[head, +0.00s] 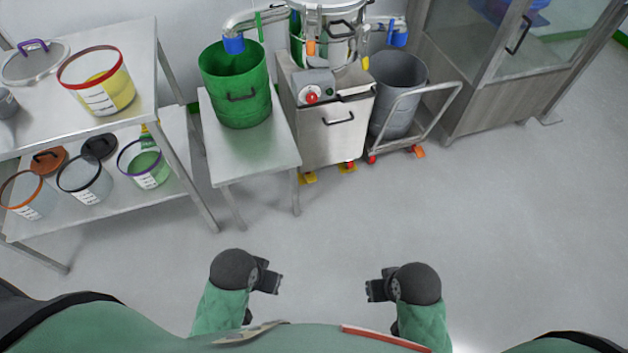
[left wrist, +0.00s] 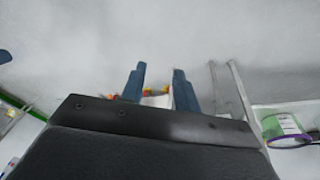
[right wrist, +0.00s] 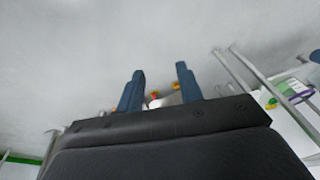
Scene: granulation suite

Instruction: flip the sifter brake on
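The sifter (head: 332,125) stands against the back wall, a steel cabinet with a round metal drum on top. A grey control box with a red knob (head: 312,95) is on its front. Yellow pedal-like parts (head: 308,177) show low at its casters; I cannot tell whether the brake is on or off. My left gripper (head: 272,277) is open and empty, low in front of my body, well short of the sifter. My right gripper (head: 374,287) is also open and empty, apart from everything. Both finger pairs show spread in the left wrist view (left wrist: 159,85) and the right wrist view (right wrist: 160,85).
A steel bench (head: 240,163) with a green bin (head: 237,85) stands left of the sifter. A grey bin (head: 396,92) on a trolley (head: 437,108) stands right. A shelf table (head: 128,42) with several tubs is at left, a cabinet (head: 490,99) at right. The floor ahead is clear.

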